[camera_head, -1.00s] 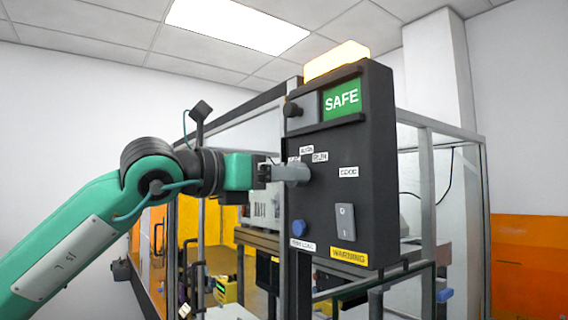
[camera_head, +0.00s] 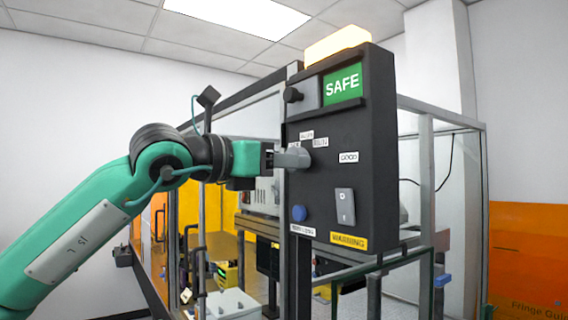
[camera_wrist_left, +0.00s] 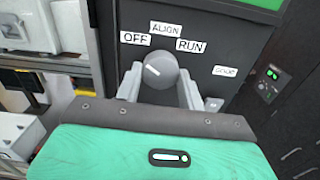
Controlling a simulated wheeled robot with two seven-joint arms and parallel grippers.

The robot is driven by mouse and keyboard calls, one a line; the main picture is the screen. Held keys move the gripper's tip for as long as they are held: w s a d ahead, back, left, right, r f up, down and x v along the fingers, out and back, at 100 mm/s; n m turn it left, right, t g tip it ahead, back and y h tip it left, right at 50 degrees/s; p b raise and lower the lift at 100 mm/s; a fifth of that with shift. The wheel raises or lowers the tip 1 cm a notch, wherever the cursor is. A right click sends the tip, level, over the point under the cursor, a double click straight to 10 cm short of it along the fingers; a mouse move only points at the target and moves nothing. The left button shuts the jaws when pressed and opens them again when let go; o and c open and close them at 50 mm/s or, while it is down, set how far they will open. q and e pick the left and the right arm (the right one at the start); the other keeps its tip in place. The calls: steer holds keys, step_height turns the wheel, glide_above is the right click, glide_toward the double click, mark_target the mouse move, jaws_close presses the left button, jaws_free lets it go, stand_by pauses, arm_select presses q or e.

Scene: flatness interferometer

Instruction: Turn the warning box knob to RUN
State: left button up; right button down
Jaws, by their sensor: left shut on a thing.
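The warning box (camera_head: 372,150) is a dark upright panel with a green SAFE sign (camera_head: 342,86) and a lit amber lamp on top. Its grey round knob (camera_wrist_left: 160,68) shows in the left wrist view below the labels OFF (camera_wrist_left: 134,38), ALIGN (camera_wrist_left: 166,29) and RUN (camera_wrist_left: 190,46). The knob's white mark slants toward the upper left, on the OFF side. My left gripper (camera_head: 292,158) is shut on the knob, with one grey finger on each side of it. My right gripper is not in view.
A rocker switch (camera_head: 345,207), a blue button (camera_head: 299,213) and a yellow WARNING label (camera_head: 349,242) sit lower on the box. A metal-framed enclosure stands behind it. An orange panel (camera_head: 525,255) stands at the right.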

arm_select(q)
steer(key=shift+w+r+m+b, duration=0.1)
steer(key=shift+m+b, duration=0.85)
steer(key=shift+m, duration=4.9)
steer(key=shift+r+m+b, duration=0.1)
steer(key=shift+m+b, duration=0.8)
steer(key=shift+m, duration=4.95)
steer(key=o, duration=1)
steer(key=shift+a, duration=0.1)
